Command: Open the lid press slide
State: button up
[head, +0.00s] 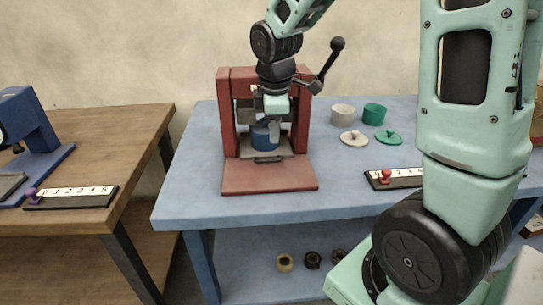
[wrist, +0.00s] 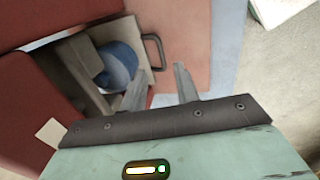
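The red lid press (head: 228,115) stands on the blue table. Its pale slide (head: 287,150) sits inside the frame and carries a blue pot (head: 262,136). A dark U-shaped handle (head: 268,160) is on the slide's front edge. My gripper (head: 274,136) is in front of the press opening and covers part of the pot. In the wrist view the two grey fingers (wrist: 160,88) are apart with nothing between them. The handle (wrist: 158,48) lies just beyond the fingertips, with the slide (wrist: 142,75) and the pot (wrist: 118,65) to its left.
A lever with a black knob (head: 337,44) rises at the press's right. White and green pots (head: 374,114) and lids (head: 388,138) stand to the right, near a numbered strip (head: 400,178). The red base plate (head: 268,178) in front of the slide is clear. A wooden table (head: 90,130) is at left.

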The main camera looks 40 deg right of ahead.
jog(key=f, duration=0.2)
jog(key=w+f+b, duration=0.1)
jog(key=f, duration=0.2)
jog(key=d+f, duration=0.1)
jog(key=f, duration=0.2)
jog(key=shift+w+f, duration=0.2)
grip_shut()
